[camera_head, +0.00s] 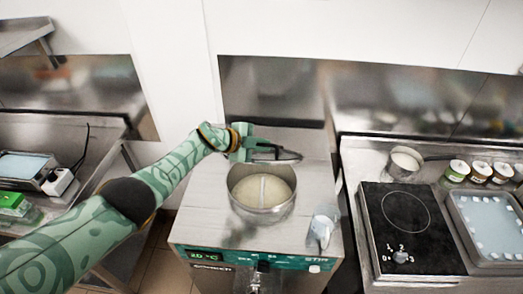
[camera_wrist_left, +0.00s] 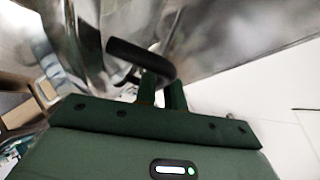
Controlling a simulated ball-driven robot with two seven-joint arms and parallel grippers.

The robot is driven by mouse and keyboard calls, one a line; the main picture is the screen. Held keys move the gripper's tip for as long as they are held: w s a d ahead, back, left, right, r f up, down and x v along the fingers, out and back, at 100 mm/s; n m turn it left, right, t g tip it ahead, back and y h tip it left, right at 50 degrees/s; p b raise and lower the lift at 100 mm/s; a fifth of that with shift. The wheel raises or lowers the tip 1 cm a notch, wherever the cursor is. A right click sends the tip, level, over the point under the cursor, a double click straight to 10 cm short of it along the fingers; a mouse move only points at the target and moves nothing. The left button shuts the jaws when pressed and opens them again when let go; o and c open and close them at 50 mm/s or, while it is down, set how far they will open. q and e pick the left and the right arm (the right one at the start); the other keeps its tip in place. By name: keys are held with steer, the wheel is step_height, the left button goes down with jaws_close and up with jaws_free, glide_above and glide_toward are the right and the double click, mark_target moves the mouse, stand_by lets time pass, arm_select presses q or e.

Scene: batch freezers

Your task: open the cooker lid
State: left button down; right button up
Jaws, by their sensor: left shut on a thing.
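The cooker (camera_head: 205,228) is a steel-topped machine in the middle of the head view. Its round pot (camera_head: 250,210) is uncovered and shows pale cream contents with a light bar across the middle. The lid (camera_head: 277,153) is raised at the back of the pot, seen nearly edge-on. My left gripper (camera_head: 246,148) is at the lid's left side, behind the pot. In the left wrist view, the fingers (camera_wrist_left: 160,88) are shut on the black lid handle (camera_wrist_left: 130,52). My right gripper is not in view.
A pale grey object (camera_head: 323,226) lies on the cooker's front right top. To the right are a black hob (camera_head: 435,240), a small pot (camera_head: 404,164), several jars (camera_head: 480,171) and a tray (camera_head: 490,225). A steel counter (camera_head: 95,135) stands left. A wall is close behind.

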arm_select(q)
steer(key=shift+w+r, duration=0.1)
stand_by(0.3)
steer(key=c, duration=1.5)
jaws_free()
steer(key=shift+a+r+p, duration=0.25)
steer(key=shift+p, duration=0.25)
steer(key=p+v, duration=0.4)
steer(key=v, duration=0.1)
steer(key=shift+d+r, duration=0.1)
steer(key=shift+p+v, duration=0.8)
steer(key=shift+v, duration=4.55)
steer(key=shift+f, duration=0.25)
